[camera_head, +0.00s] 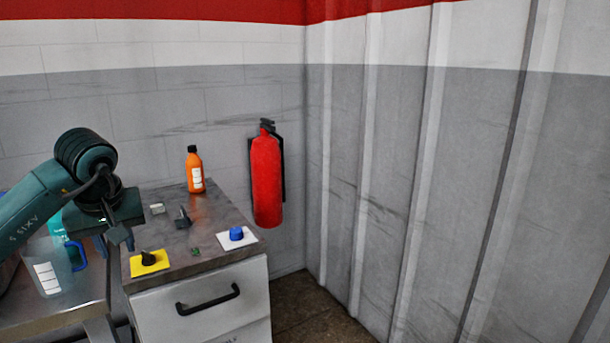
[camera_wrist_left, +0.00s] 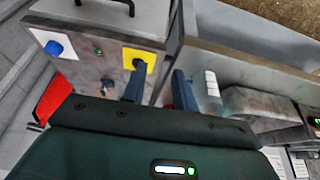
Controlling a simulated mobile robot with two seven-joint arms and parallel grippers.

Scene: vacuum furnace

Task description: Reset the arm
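My left arm comes in from the left in the head view. Its gripper (camera_head: 115,241) points down above the left edge of the metal cabinet top (camera_head: 215,215), beside the yellow plate with a black knob (camera_head: 150,262). In the left wrist view the two fingers of the gripper (camera_wrist_left: 159,78) stand apart with nothing between them. The yellow plate (camera_wrist_left: 139,59) lies just beyond the fingertips there. My right arm and gripper are in neither view.
A clear jug with a blue handle (camera_head: 50,270) stands near my left arm. An orange bottle (camera_head: 195,170), a blue knob (camera_head: 237,233) and a small green part (camera_head: 196,252) are on the cabinet top. A red extinguisher (camera_head: 266,180) hangs behind. Floor right of the cabinet is clear.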

